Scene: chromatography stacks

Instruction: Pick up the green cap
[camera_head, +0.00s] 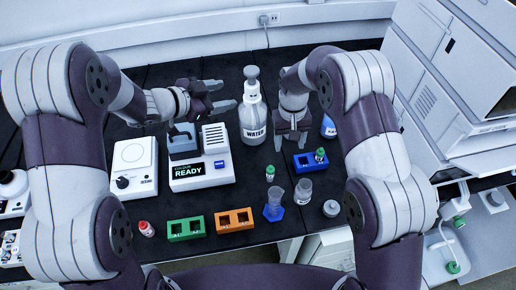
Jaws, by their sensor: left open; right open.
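A small vial with a green cap (270,169) stands upright on the black bench in front of the water bottle. A second green cap (320,152) tops a vial in the blue rack (303,163). My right gripper (291,146) points down with open, empty jaws, above and between these two caps, and touches neither as far as I can see. My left gripper (225,96) is open and empty, pointing right above the white READY device (201,170), left of the water bottle (252,120).
A green rack (186,229) and an orange rack (235,220) sit at the front. A red-capped vial (146,229), a blue-based cylinder (274,205) and a glass jar (303,191) stand nearby. A white balance-like device (134,165) is at left. A large instrument (455,75) fills the right.

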